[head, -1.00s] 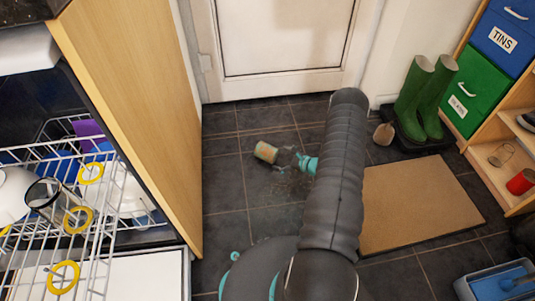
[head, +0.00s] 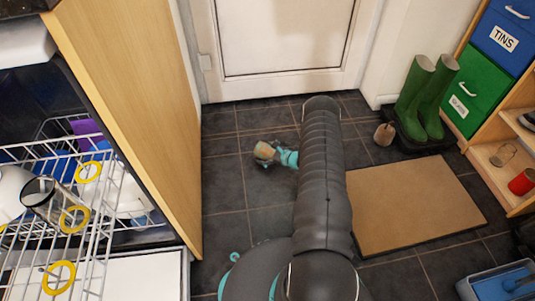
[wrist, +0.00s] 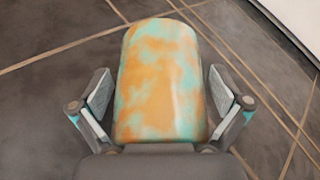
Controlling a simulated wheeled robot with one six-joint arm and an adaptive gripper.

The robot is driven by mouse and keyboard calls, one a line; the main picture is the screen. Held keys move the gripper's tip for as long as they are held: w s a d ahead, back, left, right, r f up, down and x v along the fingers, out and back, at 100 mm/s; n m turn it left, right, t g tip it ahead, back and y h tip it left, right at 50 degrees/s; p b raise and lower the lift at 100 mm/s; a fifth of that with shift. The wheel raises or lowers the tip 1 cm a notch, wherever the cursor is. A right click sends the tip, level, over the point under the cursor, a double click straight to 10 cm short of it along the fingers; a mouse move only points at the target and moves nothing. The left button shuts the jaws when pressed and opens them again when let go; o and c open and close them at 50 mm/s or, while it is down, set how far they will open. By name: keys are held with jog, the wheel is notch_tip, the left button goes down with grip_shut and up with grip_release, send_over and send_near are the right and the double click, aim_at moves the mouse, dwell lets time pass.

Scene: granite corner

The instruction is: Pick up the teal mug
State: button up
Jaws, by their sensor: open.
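A mottled orange-and-teal cylinder (head: 264,150), which I take to be the mug, is on the dark tiled floor before the door. In the wrist view the mug (wrist: 162,80) fills the middle, its rounded end away from me; no handle shows. My gripper (wrist: 160,98) is open, with one finger on each side of the mug and a narrow gap visible at the fingertips. In the head view my gripper (head: 270,159) is at the mug, partly hidden by my arm.
A wooden panel (head: 130,100) and a dish rack (head: 100,195) stand at left. A closed door (head: 285,50) is behind. A brown mat (head: 415,205), green boots (head: 425,95) and a small brown object (head: 384,134) are at right. Floor around the mug is clear.

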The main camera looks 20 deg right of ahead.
jog(key=c, duration=1.4)
jog(key=shift+r, duration=0.1)
